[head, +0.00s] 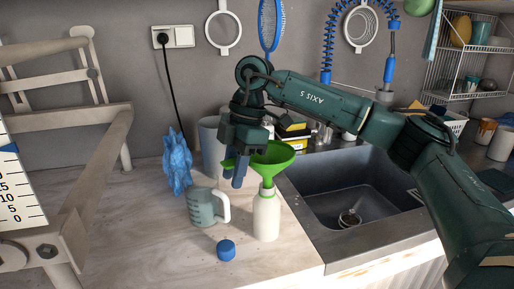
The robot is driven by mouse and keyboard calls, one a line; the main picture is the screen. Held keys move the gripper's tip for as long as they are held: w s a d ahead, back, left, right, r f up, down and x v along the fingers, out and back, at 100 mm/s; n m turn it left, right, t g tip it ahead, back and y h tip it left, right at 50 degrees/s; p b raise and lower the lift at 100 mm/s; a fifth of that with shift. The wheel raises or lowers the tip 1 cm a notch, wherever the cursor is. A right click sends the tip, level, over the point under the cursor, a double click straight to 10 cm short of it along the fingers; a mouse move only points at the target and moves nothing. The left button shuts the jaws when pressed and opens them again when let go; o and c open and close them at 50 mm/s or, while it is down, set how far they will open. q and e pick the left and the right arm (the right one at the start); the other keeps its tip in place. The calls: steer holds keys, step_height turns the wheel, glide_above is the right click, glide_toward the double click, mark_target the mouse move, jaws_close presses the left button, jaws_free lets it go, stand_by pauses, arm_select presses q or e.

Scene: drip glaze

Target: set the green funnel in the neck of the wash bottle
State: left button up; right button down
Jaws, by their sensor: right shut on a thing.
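The green funnel (273,154) is upright, wide mouth up, directly over the white wash bottle (266,219). Its spout meets the bottle's green-ringed neck in the picture; I cannot tell how far it sits inside. The bottle stands upright on the pale worktop, near the sink. My right gripper (234,172) is at the funnel's left side, fingers pointing down, shut on the funnel by its side tab. The fingers hide part of the tab. My left gripper is out of view.
A measuring jug (203,207) stands just left of the bottle, and a blue cap (226,250) lies in front. The sink (345,190) is right. The front-left worktop is clear.

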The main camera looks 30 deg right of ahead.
steer(key=shift+f, duration=0.1)
stand_by(0.3)
steer(key=shift+f+b, duration=0.7)
steer(key=shift+f, duration=0.45)
steer(key=c, duration=0.7)
jaws_free()
steer(key=shift+c, duration=0.2)
steer(key=shift+r, duration=0.15)
steer(key=shift+p+v, duration=3.05)
steer(key=shift+v, duration=0.35)
